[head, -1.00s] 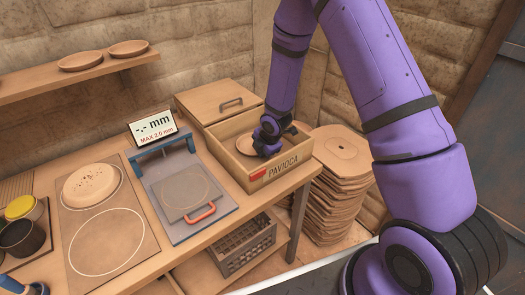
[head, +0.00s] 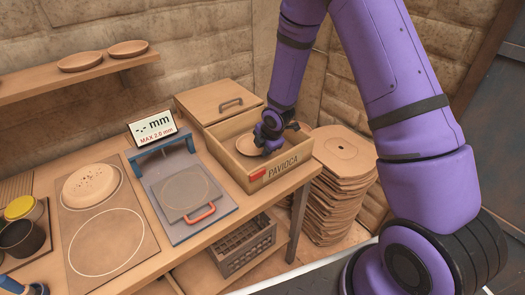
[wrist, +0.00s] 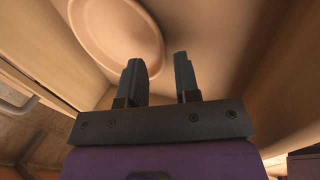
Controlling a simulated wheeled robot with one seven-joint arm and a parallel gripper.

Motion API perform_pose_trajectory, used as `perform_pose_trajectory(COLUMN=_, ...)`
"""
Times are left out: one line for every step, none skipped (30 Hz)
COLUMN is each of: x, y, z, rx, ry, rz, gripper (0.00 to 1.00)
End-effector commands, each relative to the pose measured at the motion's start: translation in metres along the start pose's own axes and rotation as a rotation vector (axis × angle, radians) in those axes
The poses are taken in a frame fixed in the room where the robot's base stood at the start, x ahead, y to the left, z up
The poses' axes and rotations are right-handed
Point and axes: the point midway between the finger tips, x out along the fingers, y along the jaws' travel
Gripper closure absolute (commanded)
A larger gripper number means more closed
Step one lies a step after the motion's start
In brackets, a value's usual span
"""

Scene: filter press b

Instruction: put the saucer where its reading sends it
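The open wooden box marked PAVIOCA (head: 281,168) stands at the right end of the bench. A brown saucer (head: 246,146) lies in it; it also shows in the wrist view (wrist: 118,32), beyond my fingertips and to the left. My gripper (head: 270,148) is down inside the box at the saucer's right. In the wrist view its two fingers (wrist: 158,62) stand apart with nothing between them. The gauge (head: 183,195) has an empty plate with a ring mark and a red handle. Its display (head: 153,127) reads "-.- mm, MAX 2.0 mm".
A lidded wooden box (head: 219,101) stands behind the open one. A board with two ringed spots (head: 107,240) lies left of the gauge; a pale speckled disc (head: 90,185) covers the far spot. A shelf (head: 72,75) holds two dishes. Stacked plates (head: 340,185) stand right of the bench.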

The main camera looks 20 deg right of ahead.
Motion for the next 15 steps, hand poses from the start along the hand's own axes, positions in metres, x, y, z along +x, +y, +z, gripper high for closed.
perform_pose_trajectory(x=-0.010, y=0.001, z=0.000, rx=0.001, ry=-0.001, rz=0.004, gripper=0.70)
perform_pose_trajectory(x=-0.015, y=0.001, z=0.001, rx=0.001, ry=0.000, rz=0.004, gripper=0.70)
perform_pose_trajectory(x=-0.022, y=0.001, z=0.001, rx=0.001, ry=0.000, rz=0.004, gripper=0.70)
perform_pose_trajectory(x=-0.027, y=0.001, z=0.001, rx=0.000, ry=-0.001, rz=0.003, gripper=0.70)
perform_pose_trajectory(x=-0.033, y=0.001, z=0.001, rx=0.000, ry=-0.001, rz=0.003, gripper=0.70)
perform_pose_trajectory(x=-0.040, y=0.001, z=0.001, rx=0.001, ry=-0.001, rz=0.004, gripper=0.70)
perform_pose_trajectory(x=-0.045, y=0.001, z=0.001, rx=0.003, ry=0.000, rz=0.004, gripper=0.70)
perform_pose_trajectory(x=-0.050, y=0.001, z=0.001, rx=0.002, ry=-0.001, rz=0.004, gripper=0.70)
perform_pose_trajectory(x=-0.056, y=0.001, z=0.001, rx=0.001, ry=0.000, rz=0.003, gripper=0.70)
perform_pose_trajectory(x=-0.061, y=0.001, z=0.001, rx=0.001, ry=0.000, rz=0.004, gripper=0.70)
perform_pose_trajectory(x=-0.065, y=0.001, z=0.001, rx=0.001, ry=-0.001, rz=0.003, gripper=0.70)
perform_pose_trajectory(x=-0.070, y=0.001, z=0.001, rx=0.001, ry=-0.001, rz=0.003, gripper=0.70)
perform_pose_trajectory(x=-0.074, y=0.001, z=0.001, rx=0.002, ry=0.000, rz=0.004, gripper=0.70)
perform_pose_trajectory(x=-0.077, y=0.001, z=0.001, rx=0.002, ry=0.000, rz=0.003, gripper=0.70)
perform_pose_trajectory(x=-0.081, y=0.000, z=0.001, rx=0.001, ry=0.001, rz=0.002, gripper=0.70)
